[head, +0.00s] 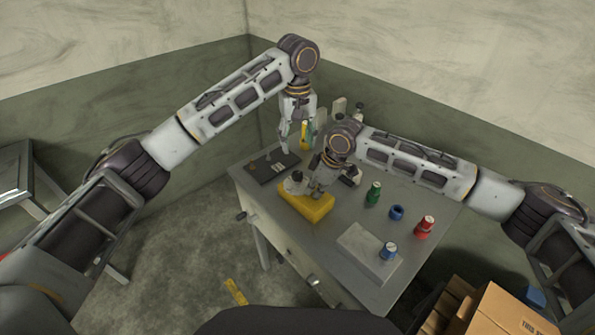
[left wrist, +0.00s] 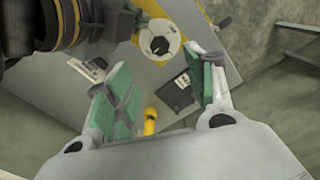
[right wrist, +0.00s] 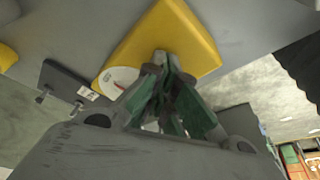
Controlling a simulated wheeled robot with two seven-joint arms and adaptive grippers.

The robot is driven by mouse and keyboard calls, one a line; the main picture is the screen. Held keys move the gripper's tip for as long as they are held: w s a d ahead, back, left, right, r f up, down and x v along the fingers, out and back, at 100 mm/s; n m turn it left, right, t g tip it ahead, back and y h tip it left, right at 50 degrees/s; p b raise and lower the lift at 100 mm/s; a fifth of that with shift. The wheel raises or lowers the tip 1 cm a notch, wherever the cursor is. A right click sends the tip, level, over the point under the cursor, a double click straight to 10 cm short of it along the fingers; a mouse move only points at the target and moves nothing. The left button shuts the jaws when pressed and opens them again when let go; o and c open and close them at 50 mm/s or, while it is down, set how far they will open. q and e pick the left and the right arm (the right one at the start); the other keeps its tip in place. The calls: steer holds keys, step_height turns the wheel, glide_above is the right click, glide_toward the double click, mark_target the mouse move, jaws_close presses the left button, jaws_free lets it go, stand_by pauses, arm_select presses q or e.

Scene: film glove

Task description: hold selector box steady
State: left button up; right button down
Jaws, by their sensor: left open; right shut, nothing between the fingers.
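The yellow box (head: 316,211), which I take to be the selector box, sits on the grey table with a round white dial (head: 294,184) on it. In the right wrist view the box (right wrist: 190,32) fills the top, and the dial (right wrist: 117,77) has a red pointer. My right gripper (head: 316,193) is shut and empty, its tips at the box beside the dial; whether they touch it is unclear. My left gripper (head: 291,147) is open and empty above the table's back part. The left wrist view shows the box (left wrist: 184,14) and dial (left wrist: 159,42) beyond its fingers.
A dark flat panel (head: 262,175) lies left of the box. A yellow upright object (head: 304,136) stands near my left gripper. A green bottle (head: 373,195), blue ring (head: 397,212) and red can (head: 424,229) stand right. A grey block (head: 360,248) bears a blue can (head: 389,252).

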mark_target(297, 173)
stand_by(0.4)
arm_select(q)
steer(key=shift+f, duration=6)
steer(key=shift+c, duration=0.3)
steer(key=c, duration=1)
